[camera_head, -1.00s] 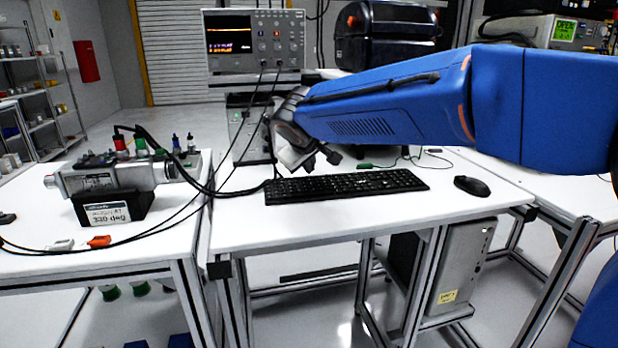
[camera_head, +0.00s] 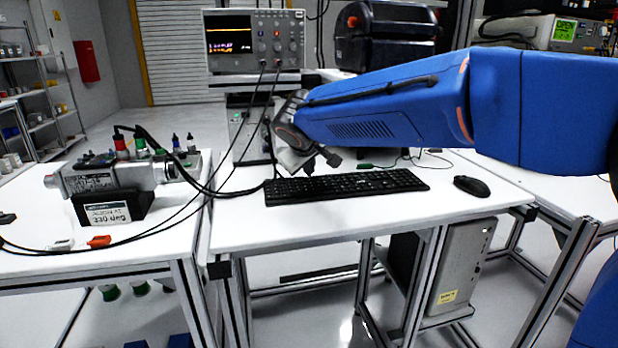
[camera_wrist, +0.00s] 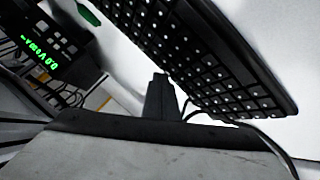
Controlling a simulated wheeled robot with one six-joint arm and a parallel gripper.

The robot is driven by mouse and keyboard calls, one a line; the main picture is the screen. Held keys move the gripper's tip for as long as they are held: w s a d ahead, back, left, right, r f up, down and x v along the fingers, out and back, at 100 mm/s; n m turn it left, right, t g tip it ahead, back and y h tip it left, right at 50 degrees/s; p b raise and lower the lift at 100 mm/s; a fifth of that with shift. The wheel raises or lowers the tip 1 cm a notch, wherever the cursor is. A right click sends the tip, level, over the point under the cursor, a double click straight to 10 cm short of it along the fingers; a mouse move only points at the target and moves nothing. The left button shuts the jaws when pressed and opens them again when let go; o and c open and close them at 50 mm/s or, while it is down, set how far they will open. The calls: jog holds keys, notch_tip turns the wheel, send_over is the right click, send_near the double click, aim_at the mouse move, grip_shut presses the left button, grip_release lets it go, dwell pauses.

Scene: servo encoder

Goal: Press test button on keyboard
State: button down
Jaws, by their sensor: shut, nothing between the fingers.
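The black keyboard (camera_head: 345,185) lies on the white middle table. In the wrist view the keyboard (camera_wrist: 190,50) runs diagonally across the top, with white key marks too blurred to read. My gripper (camera_head: 308,168) is at the keyboard's back left end, pointing down. In the wrist view my gripper (camera_wrist: 160,95) is shut and empty, its dark fingers close to the keyboard's edge. I cannot tell whether the fingertips touch a key. No key marked as test can be made out.
A mouse (camera_head: 471,186) lies right of the keyboard. An oscilloscope (camera_head: 254,42) stands behind. A servo unit (camera_head: 110,178) with black cables sits on the left table. Cables cross the table's left side. The table front is clear.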

dwell(0.6)
jog(key=shift+r, duration=0.7)
jog(key=shift+r, duration=0.15)
notch_tip(320, 180, up, 5)
jog(key=shift+f, duration=0.15)
dwell(0.3)
jog(key=shift+s, duration=0.1)
dwell(0.4)
